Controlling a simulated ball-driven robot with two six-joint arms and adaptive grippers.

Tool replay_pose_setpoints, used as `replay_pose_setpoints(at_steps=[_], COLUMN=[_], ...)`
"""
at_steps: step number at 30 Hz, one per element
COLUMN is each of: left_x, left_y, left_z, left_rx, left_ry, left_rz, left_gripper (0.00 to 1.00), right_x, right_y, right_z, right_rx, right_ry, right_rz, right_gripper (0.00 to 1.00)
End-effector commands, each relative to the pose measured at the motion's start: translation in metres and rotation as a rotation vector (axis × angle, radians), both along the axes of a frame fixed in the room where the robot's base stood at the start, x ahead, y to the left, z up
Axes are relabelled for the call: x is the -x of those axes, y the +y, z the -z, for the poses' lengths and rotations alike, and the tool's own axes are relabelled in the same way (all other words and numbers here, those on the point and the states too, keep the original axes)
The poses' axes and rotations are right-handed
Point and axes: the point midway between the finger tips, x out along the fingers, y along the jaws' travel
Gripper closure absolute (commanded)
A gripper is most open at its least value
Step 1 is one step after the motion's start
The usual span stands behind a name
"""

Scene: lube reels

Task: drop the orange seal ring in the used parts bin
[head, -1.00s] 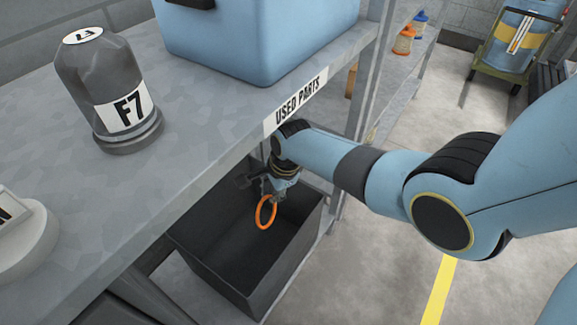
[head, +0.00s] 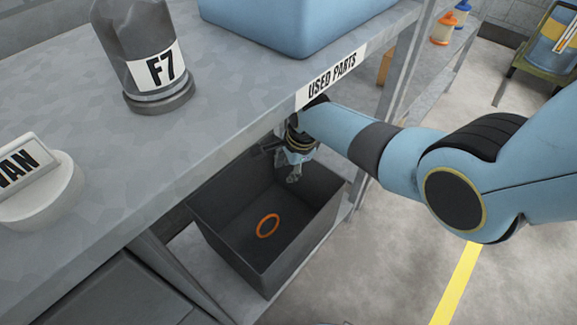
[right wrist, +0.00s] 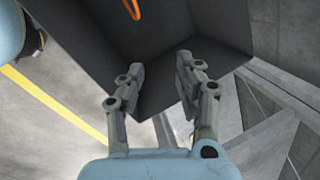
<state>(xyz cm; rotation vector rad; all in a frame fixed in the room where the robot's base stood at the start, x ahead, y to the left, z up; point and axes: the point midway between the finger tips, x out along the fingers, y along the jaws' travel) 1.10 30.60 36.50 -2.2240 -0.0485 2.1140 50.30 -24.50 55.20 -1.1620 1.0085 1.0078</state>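The orange seal ring (head: 268,225) is inside the dark grey used parts bin (head: 214,228), apart from my right gripper. Whether it has come to rest on the bin's floor I cannot tell from one picture. Part of the ring also shows at the top of the right wrist view (right wrist: 132,8). My right gripper (head: 292,176) points down over the back of the bin, below the bench edge. In the right wrist view its two fingers (right wrist: 160,82) are apart with nothing between them. My left gripper is not in view.
The bin stands below the bench, under the "USED PARTS" label (head: 333,76). A grey F7 canister (head: 150,60), a blue container (head: 290,25) and a white round piece with a sign (head: 45,195) are on the bench (head: 210,110). The floor at right is open.

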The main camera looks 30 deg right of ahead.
Motion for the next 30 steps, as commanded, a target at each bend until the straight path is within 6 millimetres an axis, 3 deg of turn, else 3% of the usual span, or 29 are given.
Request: replay_pose_setpoints(at_steps=[8,14,24,30], left_x=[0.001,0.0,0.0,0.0], left_y=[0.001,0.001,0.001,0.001], left_z=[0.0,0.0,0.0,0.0], left_rx=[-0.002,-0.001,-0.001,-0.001], left_ry=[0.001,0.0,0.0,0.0], left_rz=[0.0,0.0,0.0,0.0], left_gripper=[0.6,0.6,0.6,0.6], right_x=[0.003,0.011,0.091,0.117], right_y=[-0.001,-0.005,-0.035,-0.044], right_z=[-0.012,-0.045,-0.047,-0.048], right_rx=[0.0,0.002,0.002,0.001], right_ry=[-0.002,-0.004,0.002,0.0], right_rz=[0.0,0.0,0.0,0.0], right_gripper=[0.65,0.65,0.65,0.65])
